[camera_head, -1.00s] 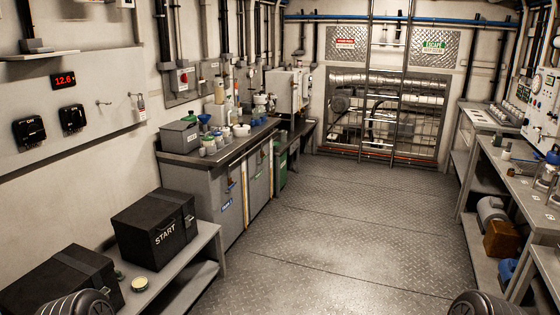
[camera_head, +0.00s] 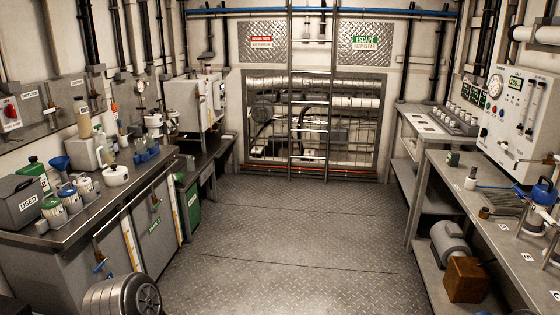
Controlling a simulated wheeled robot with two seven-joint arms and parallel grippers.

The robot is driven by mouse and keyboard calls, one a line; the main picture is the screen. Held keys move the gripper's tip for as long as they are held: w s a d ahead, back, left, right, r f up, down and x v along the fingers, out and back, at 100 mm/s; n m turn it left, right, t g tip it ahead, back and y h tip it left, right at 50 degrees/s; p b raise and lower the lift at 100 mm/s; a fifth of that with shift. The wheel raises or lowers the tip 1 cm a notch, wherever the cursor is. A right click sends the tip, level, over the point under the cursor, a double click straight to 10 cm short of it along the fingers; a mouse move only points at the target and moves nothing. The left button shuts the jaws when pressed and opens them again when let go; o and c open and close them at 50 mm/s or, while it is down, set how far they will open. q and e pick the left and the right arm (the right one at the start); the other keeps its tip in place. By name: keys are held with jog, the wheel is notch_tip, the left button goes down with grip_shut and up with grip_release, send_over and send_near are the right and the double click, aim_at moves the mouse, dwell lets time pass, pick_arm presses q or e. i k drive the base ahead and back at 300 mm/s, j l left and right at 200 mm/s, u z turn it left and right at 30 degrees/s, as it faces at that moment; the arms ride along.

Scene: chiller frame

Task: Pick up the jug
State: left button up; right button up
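Several vessels could be the jug, and I cannot tell which one is meant. All are small in the picture, and handles are hard to make out.
The left bench (camera_head: 92,222) also carries a grey USED box (camera_head: 18,203) and several small white pots. The right bench (camera_head: 470,190) has a wooden block (camera_head: 465,280) and grey cylinder (camera_head: 450,243) below. The plated floor (camera_head: 300,235) between is clear up to the ladder (camera_head: 310,90).

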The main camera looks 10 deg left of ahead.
aim_at(107, 148)
jog(key=i+u, duration=0.15)
jog(key=i, duration=0.35)
jog(key=i+l+u, duration=0.1)
jog(key=i, duration=0.35)
jog(key=i+l+u, duration=0.15)
jog(key=i, duration=0.3)
jog(key=i+l+u, duration=0.15)
jog(key=i, duration=0.35)
jog(key=i+l+u, duration=0.1)
jog(key=i+u, duration=0.15)
jog(key=u, duration=0.2)
jog(key=i+l+u, duration=0.15)
jog(key=u, duration=0.25)
jog(key=i+l+u, duration=0.3)
jog(key=u, duration=0.15)
jog(key=i+l+u, duration=0.2)
jog(key=u, duration=0.25)
jog(key=l+u, duration=0.4)
jog(key=i+l+u, duration=0.1)
jog(key=l+u, duration=0.35)
jog(key=i+l+u, duration=0.1)
jog(key=l+u, duration=0.25)
jog(key=l, duration=0.2)
jog(key=l+u, duration=0.4)
jog(key=l, duration=0.15)
jog(key=k+l+u, duration=0.1)
jog(key=l+u, duration=0.25)
jog(key=l, duration=0.2)
